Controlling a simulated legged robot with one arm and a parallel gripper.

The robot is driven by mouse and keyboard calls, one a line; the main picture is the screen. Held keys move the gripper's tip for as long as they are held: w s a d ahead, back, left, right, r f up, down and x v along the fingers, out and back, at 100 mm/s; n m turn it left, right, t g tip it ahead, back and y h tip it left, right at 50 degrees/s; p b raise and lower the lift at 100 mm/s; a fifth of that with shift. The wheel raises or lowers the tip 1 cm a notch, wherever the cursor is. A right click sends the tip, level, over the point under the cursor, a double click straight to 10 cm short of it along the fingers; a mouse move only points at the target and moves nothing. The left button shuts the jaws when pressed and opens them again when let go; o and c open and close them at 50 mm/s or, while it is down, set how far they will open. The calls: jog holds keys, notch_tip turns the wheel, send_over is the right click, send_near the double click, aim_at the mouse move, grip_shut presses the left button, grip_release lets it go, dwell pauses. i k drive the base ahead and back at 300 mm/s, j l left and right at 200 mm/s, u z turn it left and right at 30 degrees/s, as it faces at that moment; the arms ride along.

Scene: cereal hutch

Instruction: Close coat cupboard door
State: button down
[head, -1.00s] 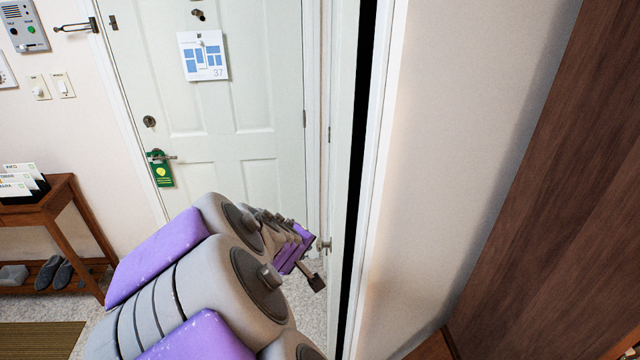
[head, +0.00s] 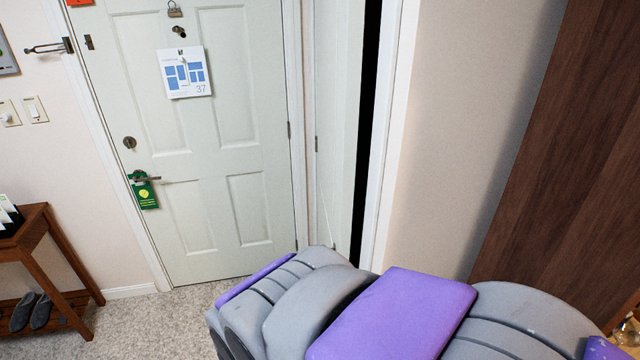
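The coat cupboard door (head: 338,120) is a narrow white panel in the head view, just right of the white entrance door (head: 222,150). It stands ajar: a dark vertical gap (head: 367,130) shows between its right edge and the white door frame (head: 392,120). My arm, grey with purple pads, crosses the bottom of the view and hides the foot of the cupboard door. My gripper is out of sight, so I cannot tell whether it touches the door.
A wooden shoe bench (head: 40,260) with dark shoes stands at the far left. A dark wooden panel (head: 560,160) rises at the right. Speckled carpet (head: 150,320) is clear before the entrance door, which carries a green hanger (head: 146,193) on its handle.

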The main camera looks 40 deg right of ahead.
aim_at(340, 26)
jog(key=i+j+z, duration=0.15)
jog(key=j+z, duration=0.25)
jog(key=i+j+z, duration=0.1)
jog(key=j+z, duration=0.15)
jog(key=z, duration=0.15)
jog(key=j+z, duration=1.2)
jog(key=i+j+z, duration=0.15)
jog(key=j+z, duration=0.35)
jog(key=i+j+z, duration=0.1)
jog(key=j+z, duration=0.2)
jog(key=z, duration=0.15)
jog(key=j+z, duration=1)
jog(key=k+j+z, duration=0.2)
jog(key=z, duration=0.25)
jog(key=j, duration=0.05)
